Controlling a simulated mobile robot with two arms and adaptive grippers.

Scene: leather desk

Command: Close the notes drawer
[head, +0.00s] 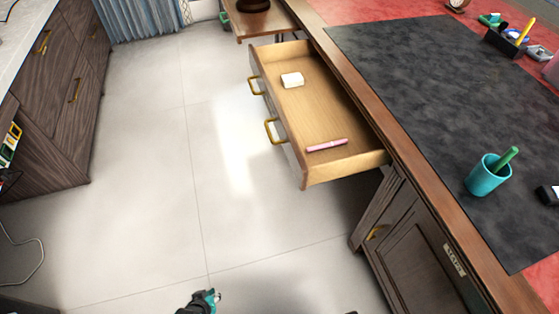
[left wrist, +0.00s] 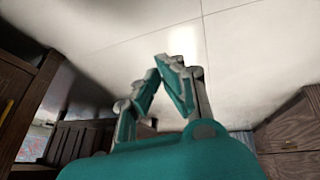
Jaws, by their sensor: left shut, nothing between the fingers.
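The notes drawer (head: 325,120) is pulled well out from the desk, toward the left. Its front carries two brass handles, a nearer handle (head: 272,131) and a farther handle (head: 256,86). Inside lie a small white block of notes (head: 292,80) and a pink pen (head: 327,145). My left gripper (head: 213,296) is low at the bottom edge of the head view, apart from the drawer and nearer to me. In the left wrist view its teal fingers (left wrist: 168,66) come together at the tips, empty, with bare floor beyond. My right gripper does not show.
The desk has a dark leather mat (head: 410,80) with a teal pen cup (head: 487,175) and a black organizer (head: 503,43). A closed cabinet door (head: 425,265) is below the desk's near end. Dark wood cabinets (head: 65,95) stand at left. The pale floor (head: 160,190) between is clear.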

